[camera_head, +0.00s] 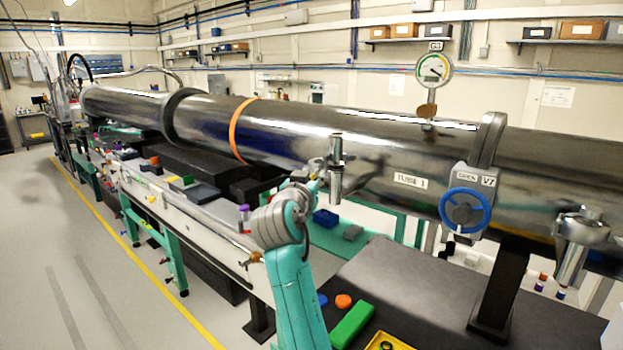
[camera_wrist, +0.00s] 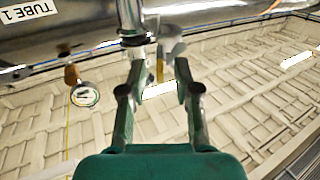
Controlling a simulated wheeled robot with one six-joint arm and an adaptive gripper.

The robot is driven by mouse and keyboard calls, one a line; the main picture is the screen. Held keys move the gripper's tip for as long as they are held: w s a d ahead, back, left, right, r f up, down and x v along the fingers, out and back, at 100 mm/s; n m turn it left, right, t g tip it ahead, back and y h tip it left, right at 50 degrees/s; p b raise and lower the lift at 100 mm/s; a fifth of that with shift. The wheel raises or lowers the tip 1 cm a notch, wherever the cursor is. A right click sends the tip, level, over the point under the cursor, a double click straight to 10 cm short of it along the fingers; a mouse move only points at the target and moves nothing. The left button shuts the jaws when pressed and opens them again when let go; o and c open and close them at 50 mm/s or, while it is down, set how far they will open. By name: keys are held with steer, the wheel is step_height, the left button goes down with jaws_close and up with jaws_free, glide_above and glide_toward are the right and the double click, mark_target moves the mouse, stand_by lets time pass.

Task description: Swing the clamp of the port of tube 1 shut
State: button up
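Tube 1 is the long shiny steel pipe (camera_head: 375,165) with a "TUBE 1" label (camera_head: 411,181); it also shows along the top of the wrist view (camera_wrist: 70,25). A small upright steel port (camera_head: 336,165) stands at its near side. In the wrist view the port (camera_wrist: 130,15) comes down from the top and ends in a dark ring. A blurred grey, wing-like piece (camera_wrist: 170,45), perhaps its clamp, juts out to the right; its exact position is unclear. My gripper (camera_wrist: 160,72) is open just below, its fingers apart, with a thin yellowish part showing in the gap. In the head view my gripper (camera_head: 312,177) is small beside the port.
A gauge (camera_head: 433,70) stands on the tube, and a blue-wheeled valve (camera_head: 465,210) is to the right. Another steel fitting (camera_head: 580,230) is at far right. A dark bench (camera_head: 440,290) below carries a green block (camera_head: 352,325). The floor at left is clear.

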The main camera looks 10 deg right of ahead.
jaws_close()
steer(key=shift+s+d, duration=0.1)
steer(key=shift+d, duration=0.05)
steer(key=d+n+y, duration=1.1)
steer(key=d+y, duration=0.1)
steer(key=y, duration=0.5)
steer(key=shift+n+y, duration=0.3)
steer(key=shift+s+d, duration=0.1)
steer(key=shift+o, duration=0.7)
jaws_free()
